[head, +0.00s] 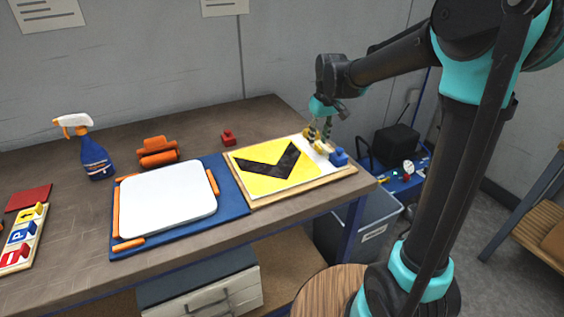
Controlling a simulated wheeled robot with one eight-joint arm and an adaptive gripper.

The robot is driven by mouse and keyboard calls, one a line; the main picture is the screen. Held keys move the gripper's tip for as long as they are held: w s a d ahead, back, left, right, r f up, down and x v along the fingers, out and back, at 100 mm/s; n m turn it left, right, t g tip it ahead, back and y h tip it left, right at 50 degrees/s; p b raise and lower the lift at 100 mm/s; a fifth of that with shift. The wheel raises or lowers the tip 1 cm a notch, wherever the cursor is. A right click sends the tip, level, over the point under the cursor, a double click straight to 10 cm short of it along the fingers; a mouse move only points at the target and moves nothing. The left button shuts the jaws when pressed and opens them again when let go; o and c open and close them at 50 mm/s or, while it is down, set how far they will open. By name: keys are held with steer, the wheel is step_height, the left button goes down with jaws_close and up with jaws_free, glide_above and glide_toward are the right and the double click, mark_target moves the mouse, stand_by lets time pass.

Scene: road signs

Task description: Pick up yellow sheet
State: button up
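The yellow sheet (247,162) carries a black chevron and lies flat on a pale board with a wooden edge (300,190), on the right part of the workbench. My gripper (322,138) points down over the board's back right end, just right of the yellow sheet. Its fingers are small and blend with yellow and white parts there, so I cannot tell whether they are open or whether they touch anything. A blue block (339,157) sits at the board's right end, close to the gripper.
Left of the board, a white plate (168,200) lies on a blue base (233,205) with orange edge pieces. An orange roller (157,152), a red block (228,138) and a spray bottle (90,155) stand behind. Small signs (20,240) lie far left. A grey bin (370,220) is below right.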

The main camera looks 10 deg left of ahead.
steer(key=shift+w+a+f, duration=0.1)
steer(key=shift+f, duration=1.1)
jaws_close()
